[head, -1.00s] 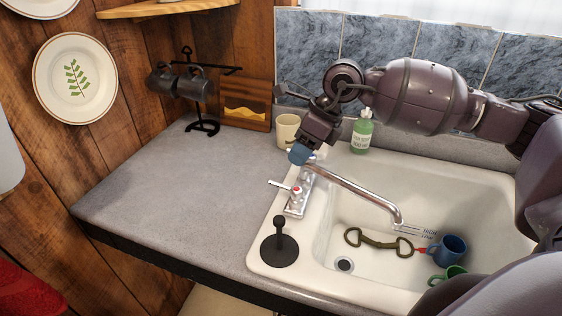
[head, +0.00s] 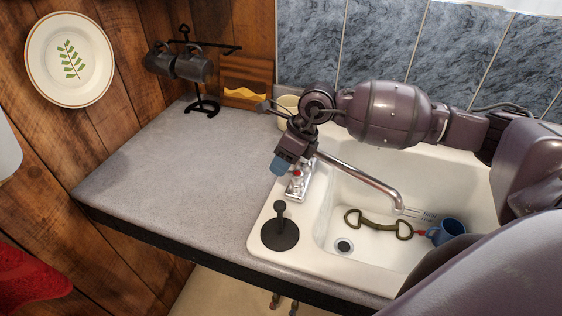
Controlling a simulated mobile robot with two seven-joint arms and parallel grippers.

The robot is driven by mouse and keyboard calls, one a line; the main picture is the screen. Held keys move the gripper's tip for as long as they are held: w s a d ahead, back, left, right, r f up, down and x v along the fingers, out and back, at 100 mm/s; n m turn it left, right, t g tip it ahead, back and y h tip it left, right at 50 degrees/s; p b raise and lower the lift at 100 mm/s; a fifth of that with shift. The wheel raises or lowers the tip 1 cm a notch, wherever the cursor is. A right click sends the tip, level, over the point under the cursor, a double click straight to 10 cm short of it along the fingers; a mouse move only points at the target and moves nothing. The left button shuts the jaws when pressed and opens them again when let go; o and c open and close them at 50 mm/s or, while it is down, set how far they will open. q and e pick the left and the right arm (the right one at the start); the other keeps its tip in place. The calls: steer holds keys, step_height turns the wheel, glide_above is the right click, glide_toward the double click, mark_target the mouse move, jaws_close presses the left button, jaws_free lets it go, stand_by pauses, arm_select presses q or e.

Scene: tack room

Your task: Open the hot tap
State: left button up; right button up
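The tap (head: 360,178) stands at the left rim of the white sink, its chrome spout reaching right over the basin. Its near handle, with a red mark (head: 297,173), sits on the chrome base; this looks like the hot side. My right gripper (head: 279,166), with blue tips, hangs just above and beside this handle and partly covers it. I cannot tell whether the fingers are apart or touch the handle. The other handle is hidden behind my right gripper. My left gripper is out of view.
In the sink (head: 335,215) lie an olive bit-like piece (head: 378,224) and a blue mug (head: 449,230). A cream mug (head: 288,106) is behind my gripper. A black stand (head: 203,104) holds dark mugs. The left counter (head: 170,175) is clear.

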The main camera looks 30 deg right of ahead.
steer(key=shift+a+f, duration=0.2)
steer(key=shift+f, duration=0.25)
jaws_close()
